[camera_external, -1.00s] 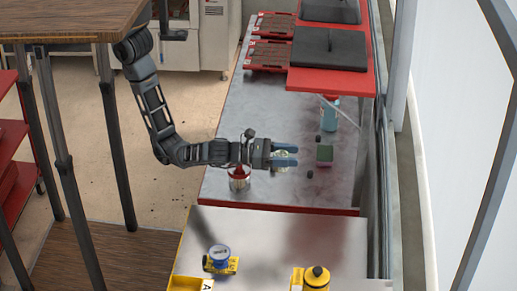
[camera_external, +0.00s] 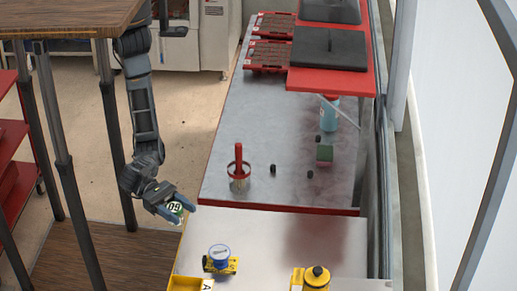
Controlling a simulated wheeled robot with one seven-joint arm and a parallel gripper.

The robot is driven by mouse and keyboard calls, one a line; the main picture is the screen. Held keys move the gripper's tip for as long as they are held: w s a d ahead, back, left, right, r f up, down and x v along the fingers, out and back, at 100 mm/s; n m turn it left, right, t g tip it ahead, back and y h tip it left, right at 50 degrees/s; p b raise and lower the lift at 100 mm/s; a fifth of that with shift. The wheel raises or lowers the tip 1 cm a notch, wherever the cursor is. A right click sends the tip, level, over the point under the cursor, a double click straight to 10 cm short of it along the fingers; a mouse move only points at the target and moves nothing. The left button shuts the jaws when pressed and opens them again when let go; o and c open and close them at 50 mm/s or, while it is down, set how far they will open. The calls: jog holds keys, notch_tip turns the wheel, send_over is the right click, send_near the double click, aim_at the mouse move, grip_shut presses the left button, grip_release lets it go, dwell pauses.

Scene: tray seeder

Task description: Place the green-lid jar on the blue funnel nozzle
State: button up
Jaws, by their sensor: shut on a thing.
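My gripper (camera_external: 180,210), with blue fingers, is shut on the green-lid jar (camera_external: 175,207). The blue funnel nozzle (camera_external: 219,253), a blue round piece with a pale top, sits on a yellow base on that table. It is below and to the right of my gripper, apart from the jar.
A yellow container with a black cap (camera_external: 316,278) stands to the right on the near table (camera_external: 330,235). A yellow box (camera_external: 188,284) is at the front left.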

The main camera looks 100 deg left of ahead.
aim_at(183, 223)
jog(key=f, duration=0.5)
jog(key=shift+w+a, duration=0.1)
jog(key=shift+w, duration=0.1)
jog(key=w+a+f, duration=0.1)
jog(key=w+f, duration=0.1)
jog(key=w, duration=0.1)
jog(key=w+a+f, duration=0.2)
jog(key=w, duration=0.2)
jog(key=w+a+f, duration=0.1)
jog(key=w+f, duration=0.2)
jog(key=shift+w+a, duration=0.2)
jog(key=shift+w, duration=0.1)
jog(key=shift+f+b, duration=0.5)
jog(key=shift+f, duration=1.5)
jog(key=shift+f, duration=0.2)
jog(key=o, duration=1.1)
jog(key=shift+c, duration=0.2)
